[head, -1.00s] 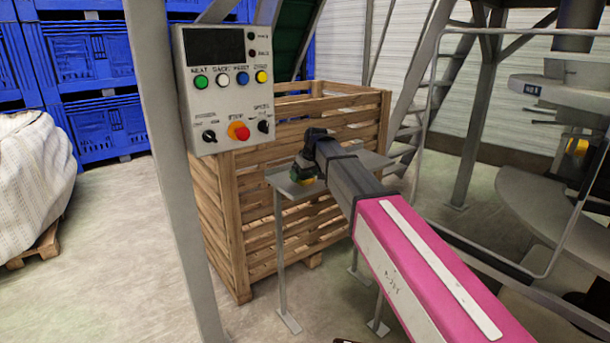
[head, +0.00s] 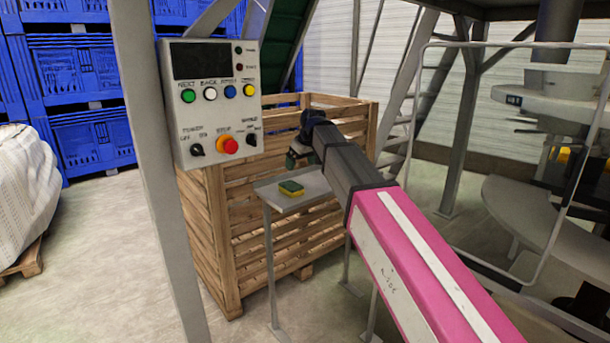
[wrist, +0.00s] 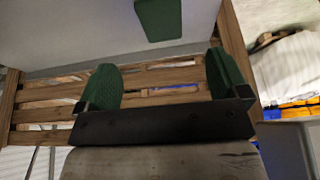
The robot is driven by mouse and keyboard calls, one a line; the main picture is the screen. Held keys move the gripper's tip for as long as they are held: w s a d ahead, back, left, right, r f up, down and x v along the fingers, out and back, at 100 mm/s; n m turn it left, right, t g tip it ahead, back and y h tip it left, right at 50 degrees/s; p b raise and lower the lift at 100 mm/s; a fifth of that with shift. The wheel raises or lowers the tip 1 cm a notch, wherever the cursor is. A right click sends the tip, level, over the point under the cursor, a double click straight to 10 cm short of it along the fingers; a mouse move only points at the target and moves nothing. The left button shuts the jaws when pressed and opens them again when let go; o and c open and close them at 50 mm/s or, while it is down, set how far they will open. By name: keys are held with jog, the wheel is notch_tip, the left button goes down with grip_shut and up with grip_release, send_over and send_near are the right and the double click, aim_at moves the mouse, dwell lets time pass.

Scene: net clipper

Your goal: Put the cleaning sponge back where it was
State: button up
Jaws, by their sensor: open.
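The cleaning sponge (head: 291,188), green on top and yellow below, lies flat on a small grey metal shelf (head: 268,199) beside the wooden crate. My gripper (head: 294,160) is just behind and above the sponge in the head view, apart from it, with its fingers partly hidden by my arm. In the wrist view the green face of the sponge (wrist: 158,18) shows at the top edge, beyond the two green fingertips. My gripper (wrist: 162,72) is open there, with nothing between its fingers.
A slatted wooden crate (head: 228,240) stands right behind the shelf. A control box (head: 212,100) with buttons hangs on a grey post (head: 155,170) to the left. Machine framing and steps stand to the right.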

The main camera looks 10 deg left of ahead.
jog(key=s+d+f+m+h, duration=0.1)
jog(key=s+d+f+m, duration=0.1)
jog(key=d+f, duration=0.8)
jog(key=s+d+f+m+h, duration=0.1)
jog(key=s+d+f+m, duration=0.15)
jog(key=d+f, duration=0.75)
jog(key=s+d+f+m+g+h, duration=0.1)
jog(key=s+d+f+m, duration=0.4)
jog(key=s+d+f, duration=1.1)
jog(key=d+f+g, duration=0.1)
jog(key=d, duration=0.3)
jog(key=shift+f+g, duration=0.25)
jog(key=shift+g, duration=0.15)
jog(key=shift+m, duration=0.25)
jog(key=shift+c, duration=0.2)
